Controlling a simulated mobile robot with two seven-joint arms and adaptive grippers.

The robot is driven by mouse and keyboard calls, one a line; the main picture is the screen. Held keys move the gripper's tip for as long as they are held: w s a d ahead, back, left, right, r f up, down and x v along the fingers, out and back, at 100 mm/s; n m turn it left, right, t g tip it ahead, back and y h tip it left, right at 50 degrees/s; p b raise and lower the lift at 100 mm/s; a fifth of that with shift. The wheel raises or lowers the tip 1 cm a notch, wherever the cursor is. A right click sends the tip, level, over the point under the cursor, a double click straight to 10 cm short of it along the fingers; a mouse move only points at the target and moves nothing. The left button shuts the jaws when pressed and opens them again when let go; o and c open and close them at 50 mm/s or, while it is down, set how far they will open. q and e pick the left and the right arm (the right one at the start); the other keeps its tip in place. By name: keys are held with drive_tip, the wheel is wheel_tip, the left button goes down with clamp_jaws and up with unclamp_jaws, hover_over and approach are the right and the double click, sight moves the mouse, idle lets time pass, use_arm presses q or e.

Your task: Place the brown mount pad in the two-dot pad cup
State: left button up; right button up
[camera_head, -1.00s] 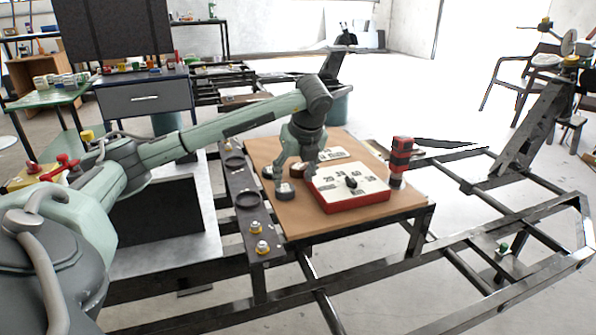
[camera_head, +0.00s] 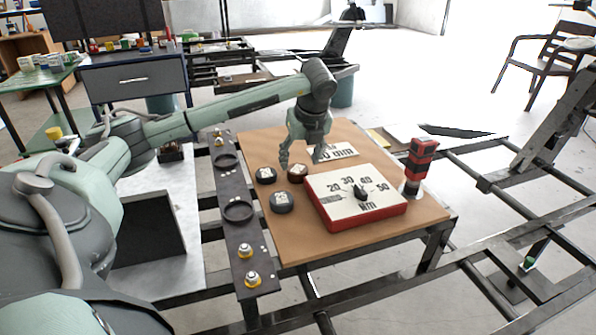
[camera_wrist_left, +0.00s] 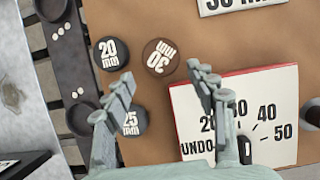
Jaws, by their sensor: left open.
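The brown mount pad (camera_head: 297,172), marked 30 mm, lies on the brown tabletop; it also shows in the left wrist view (camera_wrist_left: 161,57). My left gripper (camera_head: 301,162) is open and empty above the table by the brown pad; its two fingers also show in the left wrist view (camera_wrist_left: 164,82), with the pad just beyond and between the tips. The two-dot pad cup (camera_wrist_left: 82,119) is a dark ring on the dark rail left of the table; in the head view it appears to be the nearer ring (camera_head: 238,210). My right gripper is not in view.
Black pads marked 20 mm (camera_wrist_left: 110,53) and 25 mm (camera_wrist_left: 130,121) lie beside the brown pad. A cup with three dots (camera_wrist_left: 50,8) sits farther along the rail. A red-edged Nm dial box (camera_head: 356,197) and a red-black tool (camera_head: 419,163) stand to the right.

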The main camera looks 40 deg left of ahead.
sight(298, 169)
use_arm(q)
drive_tip(key=shift+w+a+f, duration=0.1)
drive_tip(key=shift+a+f, duration=0.15)
drive_tip(key=shift+f, duration=0.25)
drive_tip(key=x, duration=0.3)
drive_tip(key=shift+w+a+f+p, duration=0.25)
drive_tip(key=shift+w+p, duration=0.05)
drive_tip(key=shift+a+f, duration=0.1)
drive_tip(key=shift+f, duration=0.15)
drive_tip(key=shift+w+f, duration=0.1)
drive_tip(key=c, duration=1.1)
drive_tip(key=shift+o, duration=0.2)
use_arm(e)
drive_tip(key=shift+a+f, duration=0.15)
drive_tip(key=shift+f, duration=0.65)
